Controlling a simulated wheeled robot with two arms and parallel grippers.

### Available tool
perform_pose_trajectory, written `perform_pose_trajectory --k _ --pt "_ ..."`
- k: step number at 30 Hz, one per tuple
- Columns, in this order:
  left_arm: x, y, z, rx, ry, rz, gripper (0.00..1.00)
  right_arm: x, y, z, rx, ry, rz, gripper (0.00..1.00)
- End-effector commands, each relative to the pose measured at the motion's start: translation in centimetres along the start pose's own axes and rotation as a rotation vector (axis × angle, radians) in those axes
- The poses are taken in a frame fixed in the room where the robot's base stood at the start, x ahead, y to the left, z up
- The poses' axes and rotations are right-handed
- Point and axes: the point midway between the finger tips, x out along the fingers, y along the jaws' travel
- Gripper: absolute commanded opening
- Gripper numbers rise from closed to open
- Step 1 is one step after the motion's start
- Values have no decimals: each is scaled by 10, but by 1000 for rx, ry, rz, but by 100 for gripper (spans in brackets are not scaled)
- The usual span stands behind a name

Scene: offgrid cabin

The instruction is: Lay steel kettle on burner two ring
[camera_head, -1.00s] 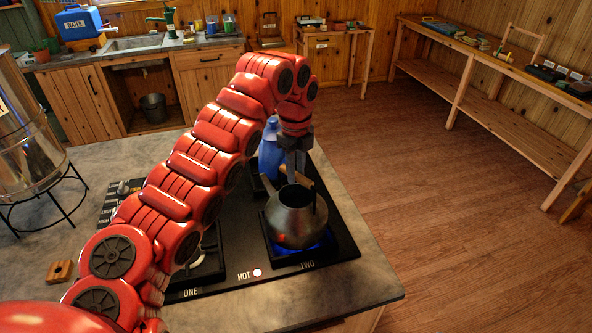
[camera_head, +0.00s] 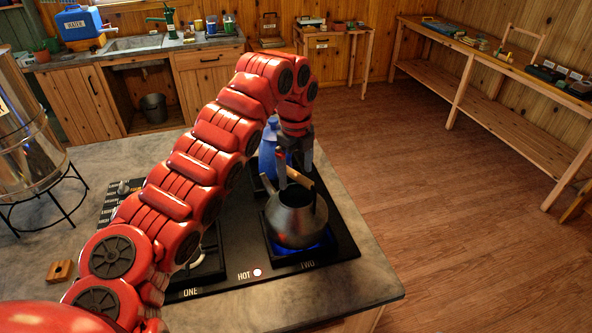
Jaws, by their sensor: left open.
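The steel kettle (camera_head: 296,221) sits upright on the burner two ring (camera_head: 318,249), beside the "TWO" label on the black stove top. Blue flame glows under its front edge. Its wooden handle (camera_head: 299,179) stands up over the body, and the spout points up to the left. My left gripper (camera_head: 296,172) is at the handle, pointing down from behind it, with its fingers apart; one finger is partly hidden by the handle. I cannot tell whether the fingers touch it. My right gripper is not in view.
A blue kettle or pot (camera_head: 268,160) stands just behind, close to my left gripper. Burner one (camera_head: 207,262) is partly hidden by my left arm. A steel water drum (camera_head: 25,140) stands on a wire stand at left. A small wooden block (camera_head: 60,271) lies front left.

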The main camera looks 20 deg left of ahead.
Motion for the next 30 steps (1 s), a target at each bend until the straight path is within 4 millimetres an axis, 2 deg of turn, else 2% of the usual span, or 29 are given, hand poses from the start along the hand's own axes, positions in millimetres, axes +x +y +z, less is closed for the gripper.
perform_pose_trajectory --k 30 --pt "-66 0 0 1 -1 -1 97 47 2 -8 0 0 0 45"
